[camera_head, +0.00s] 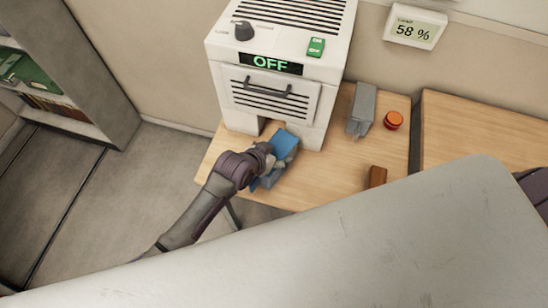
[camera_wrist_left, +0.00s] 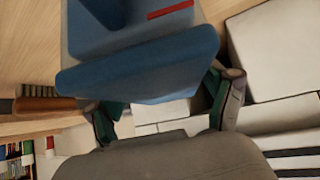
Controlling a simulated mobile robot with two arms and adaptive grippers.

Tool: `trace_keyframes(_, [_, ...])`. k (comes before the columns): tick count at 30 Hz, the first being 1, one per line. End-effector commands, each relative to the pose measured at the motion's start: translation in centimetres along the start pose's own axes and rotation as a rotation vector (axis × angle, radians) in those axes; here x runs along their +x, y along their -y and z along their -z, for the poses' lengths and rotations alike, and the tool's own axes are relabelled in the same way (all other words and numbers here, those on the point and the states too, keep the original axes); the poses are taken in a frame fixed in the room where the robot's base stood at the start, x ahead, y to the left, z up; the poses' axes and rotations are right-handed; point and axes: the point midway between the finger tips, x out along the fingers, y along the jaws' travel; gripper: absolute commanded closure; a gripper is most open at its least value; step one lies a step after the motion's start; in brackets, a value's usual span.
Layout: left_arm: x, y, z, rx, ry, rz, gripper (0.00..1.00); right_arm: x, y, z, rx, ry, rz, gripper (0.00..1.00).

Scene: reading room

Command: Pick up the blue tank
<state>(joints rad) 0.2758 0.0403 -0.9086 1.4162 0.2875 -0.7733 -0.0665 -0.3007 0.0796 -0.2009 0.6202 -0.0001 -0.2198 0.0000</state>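The blue tank (camera_head: 284,143) is at the front left of the wooden table, just before the white machine. In the left wrist view the tank (camera_wrist_left: 140,70) is large and close, tilted, with a red stripe on its upper block. My left gripper (camera_head: 268,158) is at the tank in the head view. In the left wrist view its two fingers (camera_wrist_left: 165,105) stand apart at the tank's near end. The tank hides the fingertips, so I cannot tell whether they press on it. My right gripper is not in view.
The white machine (camera_head: 222,52) with an "OFF" display stands right behind the tank. A grey block (camera_head: 362,108), a red-orange round item (camera_head: 393,120) and a brown block (camera_head: 377,176) are farther right on the table (camera_head: 325,178). A shelf (camera_head: 95,70) stands at left.

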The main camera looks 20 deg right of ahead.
Motion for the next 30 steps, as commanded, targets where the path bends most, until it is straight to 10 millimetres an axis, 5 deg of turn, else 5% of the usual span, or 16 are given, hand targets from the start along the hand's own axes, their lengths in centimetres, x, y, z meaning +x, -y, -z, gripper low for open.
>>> trace_keyframes(13, [-0.1, 0.0, 0.3, 0.0, -0.006, 0.0, 0.98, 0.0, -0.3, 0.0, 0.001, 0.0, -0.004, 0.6])
trace_keyframes(30, [-1.6, 0.0, 1.9, 0.001, -0.009, 0.0, 0.98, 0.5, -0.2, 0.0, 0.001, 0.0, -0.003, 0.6])
